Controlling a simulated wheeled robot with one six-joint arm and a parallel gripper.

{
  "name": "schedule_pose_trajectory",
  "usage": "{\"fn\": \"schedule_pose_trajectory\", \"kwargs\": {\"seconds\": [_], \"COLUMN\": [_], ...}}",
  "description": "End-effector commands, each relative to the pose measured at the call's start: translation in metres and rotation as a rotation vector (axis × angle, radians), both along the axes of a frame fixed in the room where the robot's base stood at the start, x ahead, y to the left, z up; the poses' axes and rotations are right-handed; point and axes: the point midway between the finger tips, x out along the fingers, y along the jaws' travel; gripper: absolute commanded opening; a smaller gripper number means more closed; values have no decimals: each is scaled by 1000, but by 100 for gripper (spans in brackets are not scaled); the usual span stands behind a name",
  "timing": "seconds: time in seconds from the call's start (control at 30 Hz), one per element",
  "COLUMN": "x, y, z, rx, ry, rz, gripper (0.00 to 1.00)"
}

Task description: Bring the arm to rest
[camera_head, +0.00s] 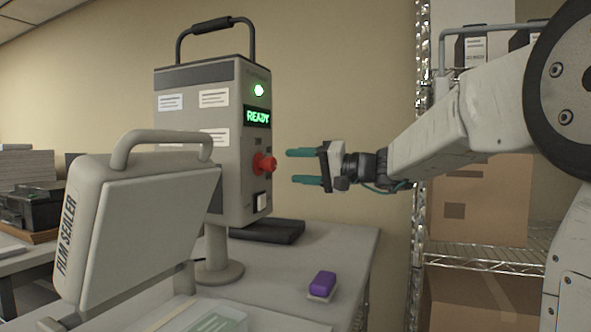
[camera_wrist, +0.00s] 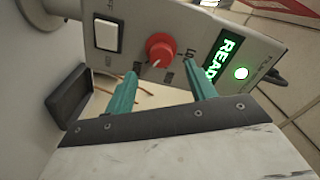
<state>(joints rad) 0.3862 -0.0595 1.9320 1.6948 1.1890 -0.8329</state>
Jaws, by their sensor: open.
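My gripper (camera_head: 303,167) is open and empty, with two green fingers pointing left at the control box (camera_head: 232,175). The fingers also show in the wrist view (camera_wrist: 160,92), apart from each other. A red knob (camera_head: 265,163) on the box's face sits just ahead of the fingertips; it shows between and beyond them in the wrist view (camera_wrist: 161,48). I see a gap between fingers and knob in the head view. A green READY display (camera_head: 257,117) and a lit green lamp (camera_head: 259,90) are above the knob. A white rocker switch (camera_head: 262,202) is below it.
The film sealer (camera_head: 150,225) stands at the front left with its lid raised. A purple-topped block (camera_head: 322,285) lies on the table (camera_head: 345,250) below my gripper. A wire shelf (camera_head: 485,258) with cardboard boxes (camera_head: 478,205) stands behind my arm at right.

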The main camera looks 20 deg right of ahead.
Motion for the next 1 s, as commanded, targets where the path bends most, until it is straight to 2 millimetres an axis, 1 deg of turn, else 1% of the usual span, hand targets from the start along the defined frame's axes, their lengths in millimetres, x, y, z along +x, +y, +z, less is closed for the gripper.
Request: {"fn": "schedule_pose_trajectory", "kwargs": {"seconds": [0.27,0.3,0.33,0.37,0.4,0.43,0.47,0.5,0.57,0.6,0.67,0.7,0.73,0.77,0.8,0.87,0.9,1.0], "x": [0,-1,-4,-7,-14,-22,-33,-49,-76,-95,-126,-147,-163,-179,-200,-232,-253,-301], "y": [1,2,3,5,8,11,16,23,34,40,47,50,52,52,52,49,46,33], "z": [0,-5,-15,-27,-45,-59,-72,-90,-116,-132,-155,-169,-179,-189,-201,-218,-229,-251], "rx": [23,26,20,9,-12,-34,-61,-102,-175,-228,-313,-374,-423,-473,-542,-651,-727,-925], "ry": [25,60,99,145,212,265,317,391,497,562,653,708,749,785,830,890,921,974], "rz": [1,10,19,29,44,56,70,90,119,134,154,163,170,172,175,174,170,151], "gripper": [56,56,56,56,56,56,56,56,56,56,56,56,56,56,56,56,56,56]}}
